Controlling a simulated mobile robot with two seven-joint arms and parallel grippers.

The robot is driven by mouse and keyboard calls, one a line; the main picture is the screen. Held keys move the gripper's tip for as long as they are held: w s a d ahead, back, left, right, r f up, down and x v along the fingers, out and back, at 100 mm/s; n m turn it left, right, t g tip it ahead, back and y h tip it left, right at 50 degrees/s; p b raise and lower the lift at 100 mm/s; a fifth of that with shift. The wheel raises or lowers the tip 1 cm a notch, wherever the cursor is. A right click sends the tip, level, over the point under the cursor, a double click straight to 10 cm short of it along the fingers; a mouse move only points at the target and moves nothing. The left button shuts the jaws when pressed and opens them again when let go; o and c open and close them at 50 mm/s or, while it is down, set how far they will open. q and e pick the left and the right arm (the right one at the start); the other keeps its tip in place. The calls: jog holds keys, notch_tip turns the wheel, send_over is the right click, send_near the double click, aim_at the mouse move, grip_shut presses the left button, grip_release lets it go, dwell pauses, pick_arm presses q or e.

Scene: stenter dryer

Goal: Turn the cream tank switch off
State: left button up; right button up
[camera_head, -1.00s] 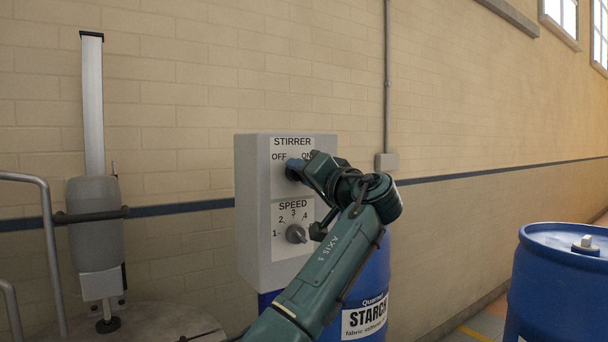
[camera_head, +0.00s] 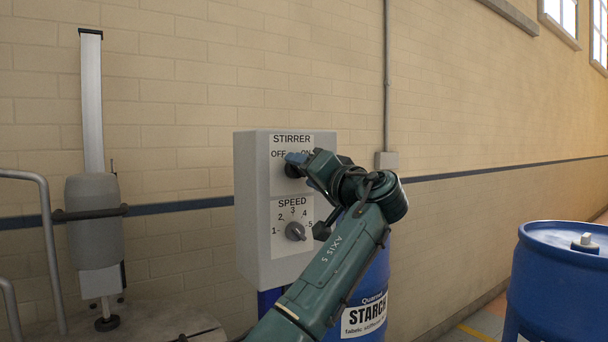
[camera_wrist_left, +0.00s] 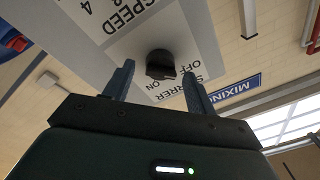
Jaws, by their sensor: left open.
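The grey-white control box (camera_head: 254,215) stands in front of the wall and has a STIRRER switch marked OFF and ON above a SPEED dial (camera_head: 295,231). The dark stirrer switch knob (camera_wrist_left: 160,65) shows in the left wrist view between the two fingers of my left gripper (camera_wrist_left: 158,70). The fingers are open, one on each side of the knob. I cannot tell whether they touch it. In the head view my left gripper (camera_head: 296,164) is at the switch and hides most of it, so its setting is unclear. My right gripper is out of view.
A blue starch drum (camera_head: 372,290) stands behind my left arm, beside the box. Another blue drum (camera_head: 550,280) is at the right. A grey stirrer unit (camera_head: 96,225) and metal rail (camera_head: 50,240) are at the left. The wall is close behind.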

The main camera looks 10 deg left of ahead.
pick_arm(q)
jog(key=b+v, duration=0.3)
jog(key=v, duration=0.9)
jog(key=shift+s+d, duration=0.1)
jog(key=shift+d, duration=0.05)
